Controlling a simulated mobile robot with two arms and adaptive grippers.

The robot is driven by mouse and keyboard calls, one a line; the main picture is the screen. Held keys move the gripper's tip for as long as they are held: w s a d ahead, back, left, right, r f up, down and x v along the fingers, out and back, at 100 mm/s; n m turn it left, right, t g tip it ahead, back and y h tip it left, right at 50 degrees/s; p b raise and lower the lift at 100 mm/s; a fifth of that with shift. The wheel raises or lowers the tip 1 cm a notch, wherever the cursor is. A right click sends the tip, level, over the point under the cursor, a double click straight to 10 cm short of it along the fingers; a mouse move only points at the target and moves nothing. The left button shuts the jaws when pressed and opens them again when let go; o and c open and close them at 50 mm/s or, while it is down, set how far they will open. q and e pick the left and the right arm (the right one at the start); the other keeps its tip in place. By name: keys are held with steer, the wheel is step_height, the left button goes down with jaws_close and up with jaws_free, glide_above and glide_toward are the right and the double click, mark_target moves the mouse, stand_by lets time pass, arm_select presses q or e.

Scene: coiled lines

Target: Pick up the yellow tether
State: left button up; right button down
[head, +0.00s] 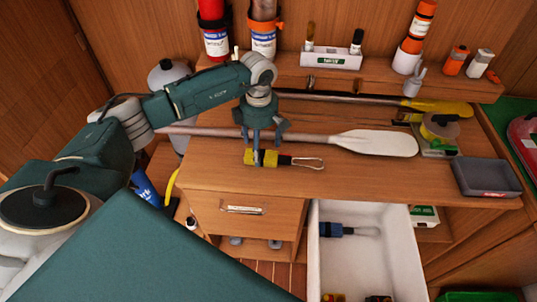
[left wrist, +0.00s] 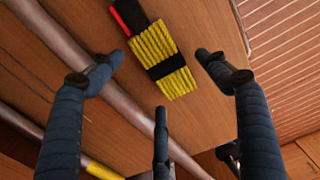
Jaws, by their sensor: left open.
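The yellow tether (head: 250,158) is a short coiled bundle with a black band and a metal clip at its right end. It lies on the wooden desktop near the front edge. In the left wrist view the coil (left wrist: 178,84) shows between the fingertips, with a black and red end piece. My left gripper (head: 263,137) is open and points down directly above the tether, its fingers partly covering it in the head view. In the left wrist view the fingers (left wrist: 155,80) are spread and empty. My right gripper is not in view.
A white-bladed paddle (head: 375,143) lies just behind the tether, and a yellow-bladed one (head: 440,107) lies farther back. An open white drawer (head: 372,265) below holds a blue coiled line (head: 333,229). A grey tray (head: 487,177) sits at the desktop's right.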

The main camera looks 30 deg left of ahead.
arm_select(q)
steer(key=shift+f, duration=1.25)
steer(key=c, duration=1.6)
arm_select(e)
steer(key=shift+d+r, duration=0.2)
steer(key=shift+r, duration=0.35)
arm_select(q)
steer(key=shift+r, duration=0.2)
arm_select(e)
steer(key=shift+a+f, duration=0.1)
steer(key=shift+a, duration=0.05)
